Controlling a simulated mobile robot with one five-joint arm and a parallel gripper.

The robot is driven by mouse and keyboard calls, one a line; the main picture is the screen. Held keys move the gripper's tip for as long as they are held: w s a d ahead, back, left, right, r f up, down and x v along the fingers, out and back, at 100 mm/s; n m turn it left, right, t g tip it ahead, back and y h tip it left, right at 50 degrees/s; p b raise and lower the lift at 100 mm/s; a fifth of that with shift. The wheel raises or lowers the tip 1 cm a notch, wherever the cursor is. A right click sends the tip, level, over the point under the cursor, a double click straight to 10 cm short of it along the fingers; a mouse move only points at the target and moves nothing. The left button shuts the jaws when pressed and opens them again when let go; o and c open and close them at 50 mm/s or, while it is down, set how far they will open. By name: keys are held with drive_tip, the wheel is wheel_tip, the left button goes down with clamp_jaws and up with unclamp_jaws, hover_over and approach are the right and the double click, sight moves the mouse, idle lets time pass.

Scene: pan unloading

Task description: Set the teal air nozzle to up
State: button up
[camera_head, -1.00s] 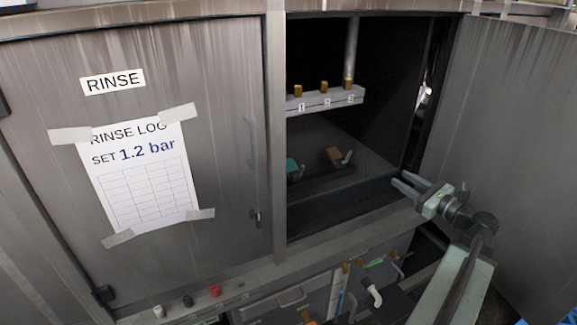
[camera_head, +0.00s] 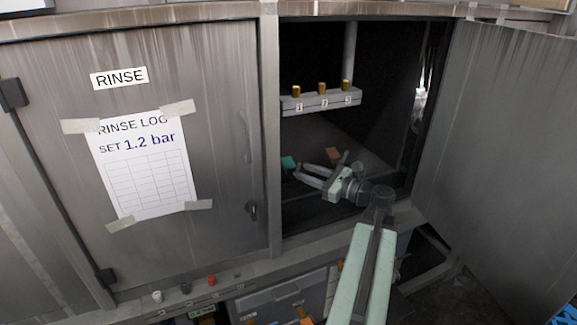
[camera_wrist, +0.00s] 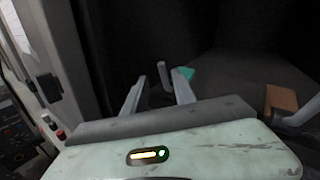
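The teal air nozzle (camera_head: 288,163) is a small teal block on the floor of the open cabinet, at its left side. In the wrist view its teal block (camera_wrist: 185,73) shows just past my right finger. Its grey lever (camera_wrist: 163,73) stands up between my fingertips as seen there; I cannot tell whether they touch it. My gripper (camera_head: 299,171) is inside the cabinet, close to the teal nozzle on its right; it also shows in the wrist view (camera_wrist: 157,80). Its fingers are apart with nothing held. The nozzle's lower part is hidden.
An orange-brown nozzle (camera_head: 333,154) with a grey lever (camera_wrist: 302,113) sits right of the teal one, near my gripper. A numbered grey bar (camera_head: 320,101) with brass fittings hangs above. The RINSE door (camera_head: 225,130) is shut at left; the right door (camera_head: 495,150) stands open.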

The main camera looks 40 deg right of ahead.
sight(290, 176)
drive_tip(key=w, duration=0.7)
drive_tip(key=shift+a, duration=0.35)
clamp_jaws()
idle(1.1)
